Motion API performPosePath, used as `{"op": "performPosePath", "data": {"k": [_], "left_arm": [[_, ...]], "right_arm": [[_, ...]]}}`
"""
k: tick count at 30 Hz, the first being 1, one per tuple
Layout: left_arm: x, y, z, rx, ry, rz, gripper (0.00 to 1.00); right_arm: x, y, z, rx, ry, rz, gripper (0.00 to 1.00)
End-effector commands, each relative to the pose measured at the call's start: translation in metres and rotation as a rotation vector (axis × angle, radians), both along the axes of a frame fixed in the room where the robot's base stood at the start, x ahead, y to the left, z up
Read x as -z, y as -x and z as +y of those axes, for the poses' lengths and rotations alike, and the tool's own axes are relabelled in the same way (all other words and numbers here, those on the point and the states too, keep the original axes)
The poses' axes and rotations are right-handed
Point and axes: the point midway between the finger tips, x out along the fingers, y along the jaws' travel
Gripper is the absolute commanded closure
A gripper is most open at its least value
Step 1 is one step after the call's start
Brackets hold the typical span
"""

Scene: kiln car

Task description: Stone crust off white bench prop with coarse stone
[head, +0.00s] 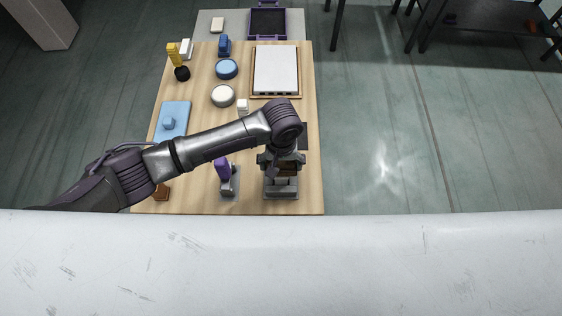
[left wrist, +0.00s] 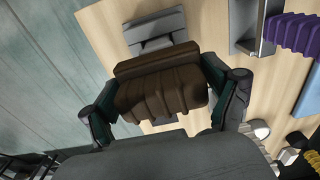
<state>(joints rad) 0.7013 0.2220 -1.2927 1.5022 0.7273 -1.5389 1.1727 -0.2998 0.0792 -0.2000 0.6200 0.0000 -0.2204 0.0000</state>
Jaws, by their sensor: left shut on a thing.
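My left gripper (head: 283,165) is above the near right part of the bench. In the left wrist view its two fingers (left wrist: 168,105) are shut on a brown, ridged block (left wrist: 160,88), which looks like the coarse stone. The block also shows just below the gripper in the head view (head: 288,169). A grey holder (head: 281,193) is under or just beside the block; I cannot tell if they touch. A small white block (head: 242,106), partly behind my arm, and another white block (head: 187,48) are possible white bench props. No crust can be made out. My right gripper is out of view.
On the wooden bench (head: 200,140) stand a purple block (head: 222,168) in a grey holder, a blue mat (head: 179,109), a white disc (head: 222,95), a blue disc (head: 226,69) and a framed white board (head: 276,70). A black-and-purple tray (head: 267,23) lies beyond. Open floor is right.

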Motion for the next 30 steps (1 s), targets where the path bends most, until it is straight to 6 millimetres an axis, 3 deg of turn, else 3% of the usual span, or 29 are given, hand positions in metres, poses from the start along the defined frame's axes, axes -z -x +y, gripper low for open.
{"op": "performPosePath", "data": {"k": [6,14,24,30], "left_arm": [[-0.002,0.0,-0.001,0.001,0.002,0.002,0.62],[0.0,0.0,-0.001,0.001,0.002,0.0,0.62],[0.0,-0.001,-0.023,0.001,0.002,0.001,0.62],[0.0,-0.001,-0.025,0.0,0.0,0.0,0.62]], "right_arm": [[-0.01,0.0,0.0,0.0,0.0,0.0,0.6],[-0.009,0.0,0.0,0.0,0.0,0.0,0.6],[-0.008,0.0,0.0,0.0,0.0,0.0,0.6],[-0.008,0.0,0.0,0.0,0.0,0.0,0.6]]}}
